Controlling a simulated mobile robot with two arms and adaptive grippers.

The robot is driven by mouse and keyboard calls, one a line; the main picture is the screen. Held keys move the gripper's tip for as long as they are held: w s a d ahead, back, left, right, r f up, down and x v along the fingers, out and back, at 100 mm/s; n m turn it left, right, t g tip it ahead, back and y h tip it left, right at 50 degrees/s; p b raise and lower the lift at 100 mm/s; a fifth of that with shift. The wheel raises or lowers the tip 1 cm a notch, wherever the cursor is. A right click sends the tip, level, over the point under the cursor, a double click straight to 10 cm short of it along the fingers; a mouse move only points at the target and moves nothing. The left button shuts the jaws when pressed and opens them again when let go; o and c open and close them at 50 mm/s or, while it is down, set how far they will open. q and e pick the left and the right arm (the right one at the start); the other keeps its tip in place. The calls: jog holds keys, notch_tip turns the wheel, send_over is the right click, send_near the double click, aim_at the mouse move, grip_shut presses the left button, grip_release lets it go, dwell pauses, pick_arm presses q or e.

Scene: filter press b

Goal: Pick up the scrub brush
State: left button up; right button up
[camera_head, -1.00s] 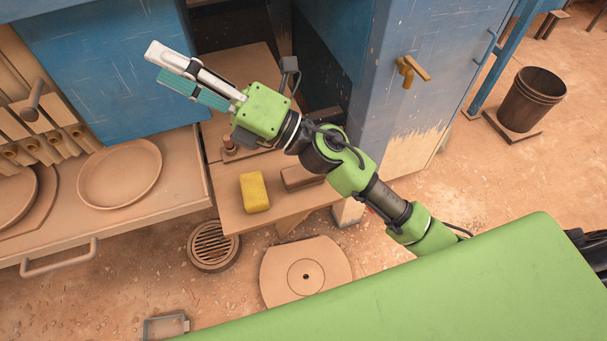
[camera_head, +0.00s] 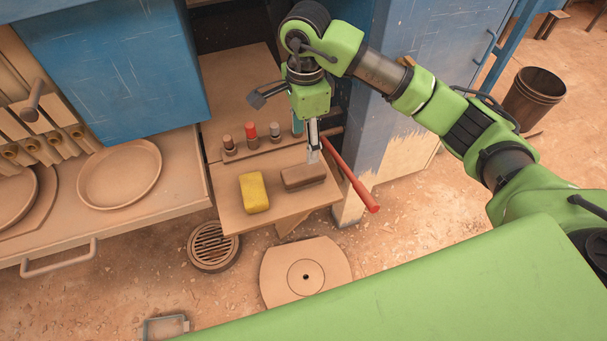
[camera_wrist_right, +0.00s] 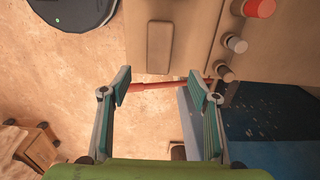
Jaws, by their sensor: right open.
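The scrub brush, which I take to be the brown block (camera_head: 303,177), lies on the wooden shelf (camera_head: 285,207), right of a yellow sponge (camera_head: 254,192). It also shows at the top middle of the right wrist view (camera_wrist_right: 160,47). No bristles are visible. My right gripper (camera_head: 307,147) points down just behind the block, with its near fingertip close to the block's far edge. In the right wrist view the jaws (camera_wrist_right: 160,88) are open and empty, and the block lies beyond the fingertips. My left gripper is not in view.
A red bar (camera_head: 352,178) sticks out beside the block's right end and crosses beyond the jaws in the wrist view. Several knobs (camera_head: 251,135) stand behind the sponge. A blue cabinet wall (camera_head: 400,110) rises to the right. A plate (camera_head: 120,174) lies at left.

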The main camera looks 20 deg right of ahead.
aim_at(303, 171)
notch_tip(303, 171, down, 8)
jog(key=shift+a+r+p, duration=0.1)
jog(key=shift+p, duration=0.5)
notch_tip(303, 171, down, 4)
jog(key=shift+s+a+f+p, duration=0.1)
jog(key=shift+a+p, duration=0.05)
jog(key=shift+p, duration=0.7)
jog(key=shift+f, duration=0.6)
jog(key=c, duration=1.4)
jog(key=shift+r, duration=0.15)
